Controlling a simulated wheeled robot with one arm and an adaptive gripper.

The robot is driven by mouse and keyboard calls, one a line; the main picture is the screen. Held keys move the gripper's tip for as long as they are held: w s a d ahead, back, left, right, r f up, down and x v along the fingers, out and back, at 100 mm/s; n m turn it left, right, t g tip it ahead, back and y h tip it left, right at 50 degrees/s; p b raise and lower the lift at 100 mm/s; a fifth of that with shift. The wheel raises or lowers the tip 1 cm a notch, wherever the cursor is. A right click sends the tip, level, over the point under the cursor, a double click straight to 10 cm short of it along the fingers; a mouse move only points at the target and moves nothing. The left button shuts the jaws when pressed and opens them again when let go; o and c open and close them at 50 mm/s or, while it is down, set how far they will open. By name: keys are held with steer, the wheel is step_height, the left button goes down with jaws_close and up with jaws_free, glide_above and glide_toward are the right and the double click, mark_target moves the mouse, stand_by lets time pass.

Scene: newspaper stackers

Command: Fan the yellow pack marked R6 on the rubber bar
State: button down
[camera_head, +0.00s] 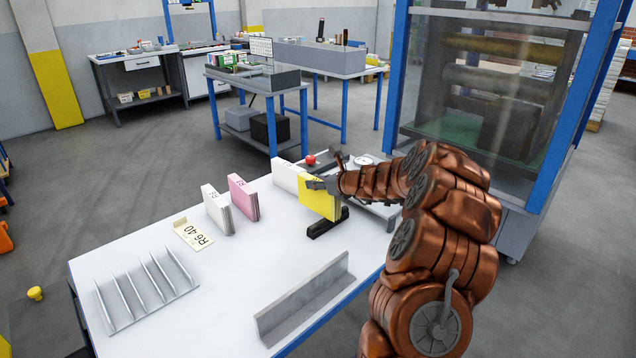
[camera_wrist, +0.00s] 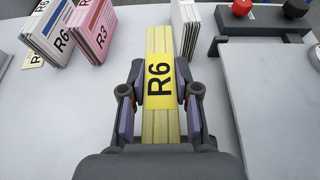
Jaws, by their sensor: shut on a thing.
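The yellow pack (camera_head: 318,198) stands on edge over the white table. In the wrist view its yellow label (camera_wrist: 160,82) reads R6. My gripper (camera_head: 322,184) is shut on it, with one finger pad on each side of the pack (camera_wrist: 160,125) in the wrist view. The black rubber bar (camera_head: 327,223) lies on the table just below and in front of the pack. I cannot tell whether the pack's lower edge touches the bar. The bar is not seen in the wrist view.
A white pack (camera_head: 285,176) stands beside the yellow one. A pink R3 pack (camera_head: 243,196) and a white R6 pack (camera_head: 217,208) stand left. An "R6 40" card (camera_head: 193,234), slotted rack (camera_head: 148,290) and grey angled fence (camera_head: 305,295) lie nearer. A red knob (camera_head: 310,159) is behind.

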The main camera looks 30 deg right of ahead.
steer(key=shift+s, duration=0.15)
steer(key=shift+s+d, duration=0.1)
steer(key=shift+s, duration=0.3)
steer(key=shift+s, duration=0.2)
steer(key=shift+s+d, duration=0.2)
steer(key=shift+s, duration=0.25)
steer(key=shift+s+p, duration=0.3)
steer(key=shift+s+d+f, duration=0.1)
steer(key=shift+s, duration=0.25)
steer(key=shift+s, duration=0.15)
steer(key=shift+s+d+p, duration=0.15)
steer(key=shift+s+p, duration=0.2)
steer(key=shift+s, duration=0.1)
